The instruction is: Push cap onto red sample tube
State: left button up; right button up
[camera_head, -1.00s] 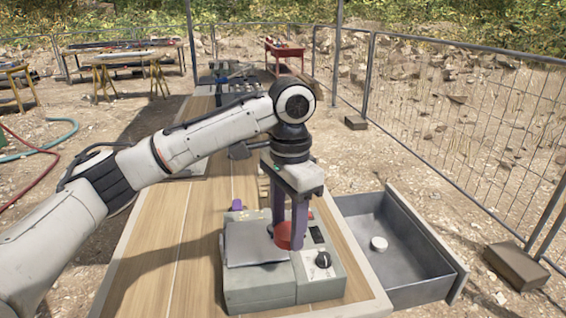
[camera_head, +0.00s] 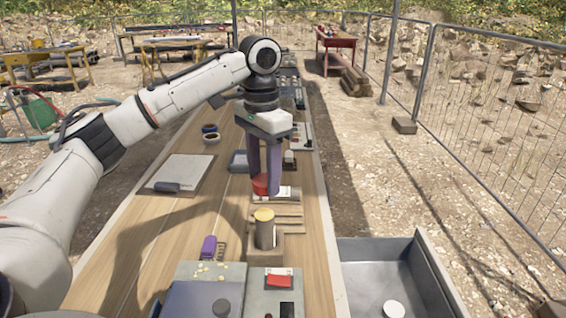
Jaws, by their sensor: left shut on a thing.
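My left gripper (camera_head: 264,188) is shut on a red cap (camera_head: 260,184), its purple fingers pointing down. The cap is held in the air, appearing above and slightly behind a short upright cylinder (camera_head: 265,232) with a yellowish top. This cylinder stands in a small wooden block (camera_head: 264,254) on the table; I cannot tell whether it is the red sample tube. The cap and cylinder are apart. My right gripper is not in view.
The wooden table (camera_head: 140,255) carries a clipboard (camera_head: 178,173), a purple item (camera_head: 208,248) and grey devices (camera_head: 278,292) at the near edge. An open grey drawer (camera_head: 385,268) holding a white disc (camera_head: 393,309) juts out right.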

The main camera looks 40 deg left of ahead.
aim_at(263, 215)
pick_arm(q)
jog(key=shift+s+f, duration=0.4)
jog(key=shift+f, duration=2)
jog(key=shift+w, duration=0.1)
jog(key=shift+f, duration=1.5)
dwell(1.2)
jog(key=o, duration=1.1)
jog(key=shift+o, duration=0.4)
jog(key=o, duration=0.5)
